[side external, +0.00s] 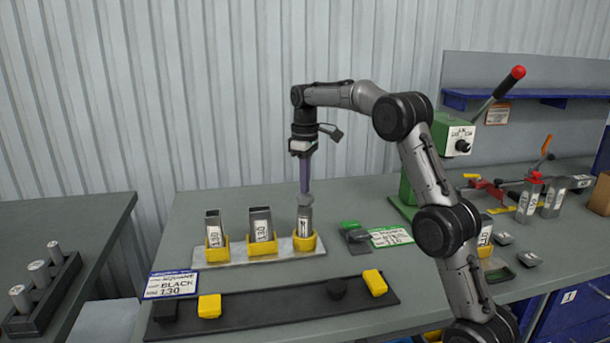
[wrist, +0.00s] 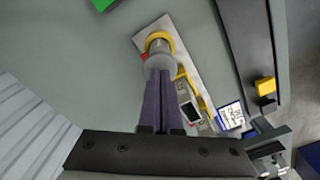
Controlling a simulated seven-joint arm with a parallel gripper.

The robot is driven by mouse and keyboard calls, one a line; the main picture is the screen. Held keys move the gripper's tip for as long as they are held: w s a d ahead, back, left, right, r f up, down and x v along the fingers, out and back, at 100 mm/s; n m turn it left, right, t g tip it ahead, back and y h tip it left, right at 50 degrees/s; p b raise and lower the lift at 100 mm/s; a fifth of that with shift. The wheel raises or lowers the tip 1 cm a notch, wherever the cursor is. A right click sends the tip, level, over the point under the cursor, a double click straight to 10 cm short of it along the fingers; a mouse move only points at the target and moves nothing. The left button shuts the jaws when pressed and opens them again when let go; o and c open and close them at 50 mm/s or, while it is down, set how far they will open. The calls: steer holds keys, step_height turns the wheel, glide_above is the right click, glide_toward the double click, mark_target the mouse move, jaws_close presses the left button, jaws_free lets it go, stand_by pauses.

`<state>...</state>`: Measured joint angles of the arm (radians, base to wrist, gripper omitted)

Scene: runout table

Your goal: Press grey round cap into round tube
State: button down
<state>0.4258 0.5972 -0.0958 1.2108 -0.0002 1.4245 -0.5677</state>
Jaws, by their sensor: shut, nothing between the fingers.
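The round tube (side external: 305,221) stands upright in a yellow holder (side external: 305,243) at the right end of a pale plate. The grey round cap (side external: 305,200) is at the tube's top; it also shows in the wrist view (wrist: 160,61) as a grey disc just beyond the fingertips. My gripper (side external: 305,190) points straight down over it, its purple fingers shut together with nothing between them. In the wrist view the fingertips (wrist: 159,73) overlap the cap's edge, and they appear to touch it. How deep the cap sits cannot be told.
Two rectangular tubes (side external: 213,229) (side external: 261,223) stand in yellow holders left of the round tube. A dark mat (side external: 270,304) in front carries yellow and black caps. A green-lidded dark piece (side external: 352,231) and a green press (side external: 455,137) are to the right.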

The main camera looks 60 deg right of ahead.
steer(key=shift+f, duration=1)
stand_by(0.3)
step_height(320, 180, up, 10)
steer(key=shift+r, duration=0.25)
stand_by(0.8)
stand_by(2.0)
steer(key=shift+f, duration=4.85)
steer(key=shift+f, duration=0.55)
steer(key=shift+r, duration=3.65)
